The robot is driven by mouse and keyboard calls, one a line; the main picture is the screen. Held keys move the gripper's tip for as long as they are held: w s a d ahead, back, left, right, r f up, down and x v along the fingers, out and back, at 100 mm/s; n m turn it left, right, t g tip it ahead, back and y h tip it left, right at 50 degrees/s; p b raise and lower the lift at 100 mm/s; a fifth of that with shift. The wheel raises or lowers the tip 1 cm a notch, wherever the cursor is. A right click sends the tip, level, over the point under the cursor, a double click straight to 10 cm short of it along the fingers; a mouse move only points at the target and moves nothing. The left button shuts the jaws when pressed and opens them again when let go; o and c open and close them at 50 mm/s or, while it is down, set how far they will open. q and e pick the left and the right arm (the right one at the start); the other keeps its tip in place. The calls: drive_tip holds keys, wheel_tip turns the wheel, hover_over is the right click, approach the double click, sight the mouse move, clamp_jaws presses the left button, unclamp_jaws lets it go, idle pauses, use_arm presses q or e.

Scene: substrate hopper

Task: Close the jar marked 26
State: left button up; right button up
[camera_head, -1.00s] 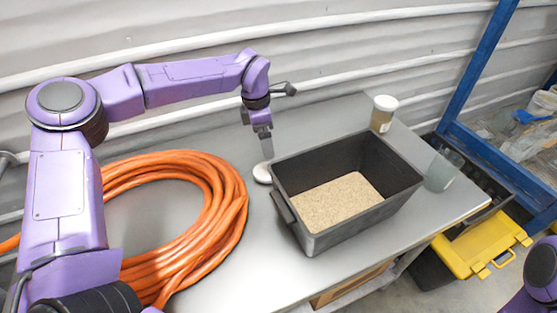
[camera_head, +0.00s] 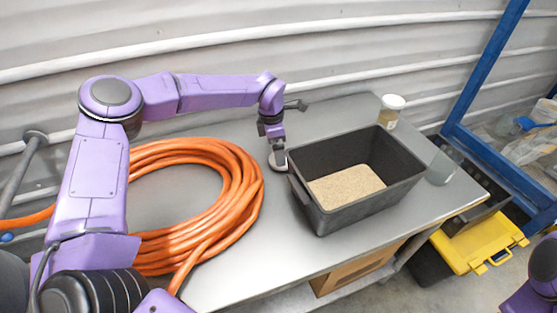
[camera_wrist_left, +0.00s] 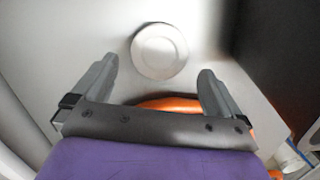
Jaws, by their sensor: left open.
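A round white lid (camera_head: 279,161) lies on the grey table, left of the black bin. It also shows in the left wrist view (camera_wrist_left: 160,51), flat, just beyond my fingertips. My left gripper (camera_head: 277,148) points down right at the lid and partly covers it in the head view. In the left wrist view my left gripper (camera_wrist_left: 155,80) is open, its fingers apart with nothing between them. A jar with a white top (camera_head: 391,110) stands behind the bin. A clear open-looking jar (camera_head: 440,168) stands right of the bin. No number is readable on either. My right gripper is out of view.
The black bin (camera_head: 350,218) with pale granular substrate (camera_head: 345,187) stands mid-table. A coil of orange hose (camera_head: 225,215) lies to the left, under my left arm. A yellow-lidded box (camera_head: 478,250) and a blue frame (camera_head: 475,75) are beyond the table's right edge.

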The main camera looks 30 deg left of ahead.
use_arm(q)
drive_tip(key=f, duration=0.1)
drive_tip(key=f+p, duration=0.1)
drive_tip(key=f, duration=0.1)
drive_tip(key=w+f, duration=0.1)
drive_tip(key=shift+d+f, duration=0.3)
drive_tip(key=shift+s+r, duration=0.15)
drive_tip(key=shift+s, duration=0.1)
drive_tip(key=shift+w, duration=0.1)
drive_tip(key=c, duration=1)
wheel_tip(320, 180, up, 10)
drive_tip(key=b, duration=0.2)
drive_tip(key=shift+b, duration=0.4)
